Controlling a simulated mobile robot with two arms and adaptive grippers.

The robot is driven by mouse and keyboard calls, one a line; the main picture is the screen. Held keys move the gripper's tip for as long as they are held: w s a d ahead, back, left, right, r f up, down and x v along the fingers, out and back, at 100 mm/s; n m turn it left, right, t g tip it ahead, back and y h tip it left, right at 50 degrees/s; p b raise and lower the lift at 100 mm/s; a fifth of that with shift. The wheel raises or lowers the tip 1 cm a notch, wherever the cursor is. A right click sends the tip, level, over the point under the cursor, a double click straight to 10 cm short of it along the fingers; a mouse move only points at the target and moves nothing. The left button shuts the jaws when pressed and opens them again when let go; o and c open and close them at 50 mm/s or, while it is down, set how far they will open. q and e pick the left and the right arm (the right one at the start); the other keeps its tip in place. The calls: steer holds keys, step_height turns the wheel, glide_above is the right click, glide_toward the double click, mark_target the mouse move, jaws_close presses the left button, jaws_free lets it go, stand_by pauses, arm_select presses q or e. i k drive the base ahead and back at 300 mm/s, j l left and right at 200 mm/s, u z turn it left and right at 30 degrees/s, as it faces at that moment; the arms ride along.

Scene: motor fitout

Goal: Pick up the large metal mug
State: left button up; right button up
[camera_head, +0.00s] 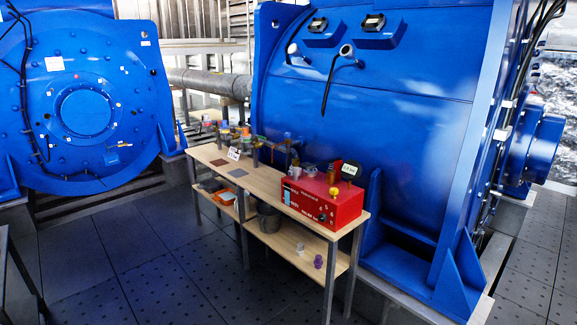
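A dark grey metal container (268,217), which looks like the large metal mug, stands upright on the lower shelf (287,245) of the wooden workbench. It is under the bench top, beside a table leg, and its upper part is partly in the top's shadow. Whether it has a handle is too small to tell. Neither of my grippers is in view.
The bench top (216,161) carries a red device (322,203) with a gauge and a row of small fittings. A purple cup (318,261) and a pale cup sit on the lower shelf. Big blue motors (375,110) stand behind. The floor (150,245) in front is clear.

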mark_target(269, 218)
steer(key=i+j+u, duration=0.15)
steer(key=i+u, duration=0.2)
steer(key=i, duration=0.15)
steer(key=i+u, duration=0.4)
steer(key=i+l+u, duration=0.2)
steer(key=i+u, duration=0.15)
steer(key=i, duration=0.25)
